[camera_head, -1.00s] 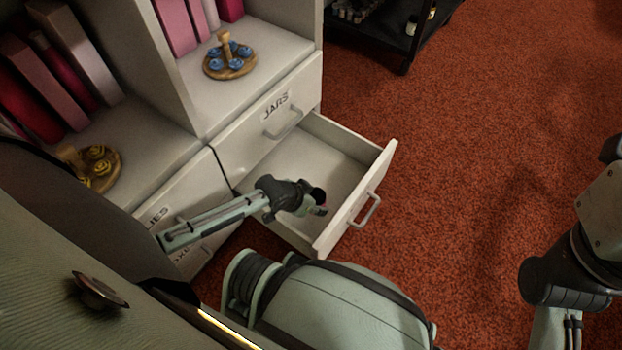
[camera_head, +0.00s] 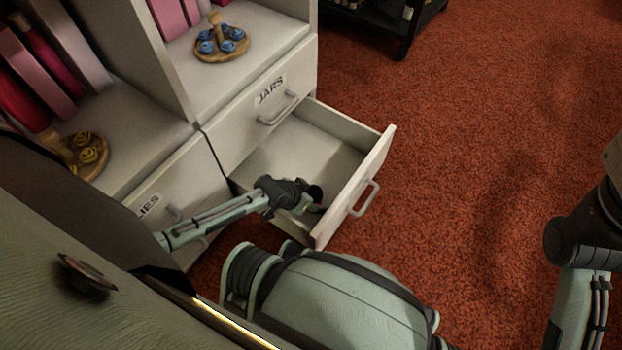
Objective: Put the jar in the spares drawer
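The lower right drawer (camera_head: 340,150) of the white cabinet is pulled open, and the visible part of its floor looks bare. Its front faces away from me, so I cannot read a label on it. My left gripper (camera_head: 314,200) is at the near side of this open drawer, pointing right and down into it. Its fingertips are small, dark and partly hidden, so I cannot tell whether it is open or holds anything. I cannot make out a jar. My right arm shows at the right edge, but its gripper is out of view.
A shut drawer labelled JARS (camera_head: 268,105) is directly above the open one. Another drawer (camera_head: 165,205) with a partly hidden label is to the left. Shelves hold pink books and round wooden stands with blue roses (camera_head: 222,46) and yellow roses (camera_head: 88,155).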

